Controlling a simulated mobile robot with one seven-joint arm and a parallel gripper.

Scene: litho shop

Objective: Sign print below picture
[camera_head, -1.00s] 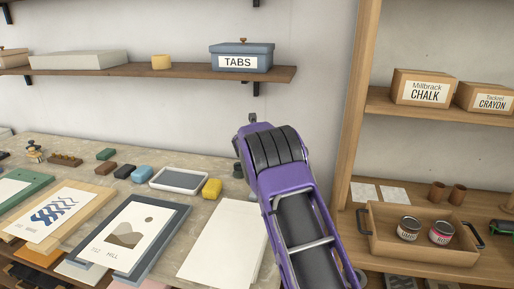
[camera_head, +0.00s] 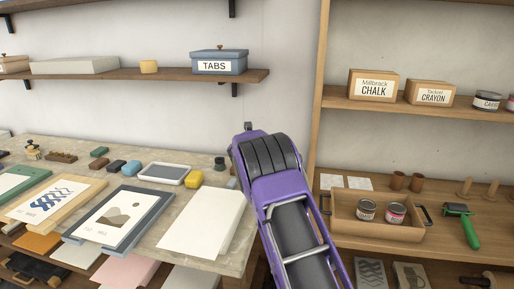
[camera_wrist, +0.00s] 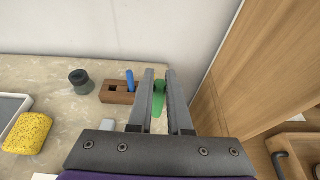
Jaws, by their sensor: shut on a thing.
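My gripper (camera_wrist: 160,100) shows in the wrist view, its two grey fingers closed on a slim green stick (camera_wrist: 158,98), perhaps a pencil or crayon. Left of it is a small wooden block (camera_wrist: 117,97) with a dark hole and a blue stick (camera_wrist: 130,80) standing in it. In the head view my purple arm hides the gripper. A print of brown hills (camera_head: 122,215) lies on the bench in a dark blue-grey frame. Left of it is a print of blue waves (camera_head: 47,203) on a tan board. Small lettering shows below each picture.
Blank white sheets (camera_head: 202,222) lie near the bench's right end. A yellow sponge (camera_wrist: 27,133), a grey tray (camera_head: 165,173) and a dark cup (camera_wrist: 79,77) are behind. A wooden shelf unit (camera_head: 317,130) with a tray of tins (camera_head: 345,225) rises right of the bench.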

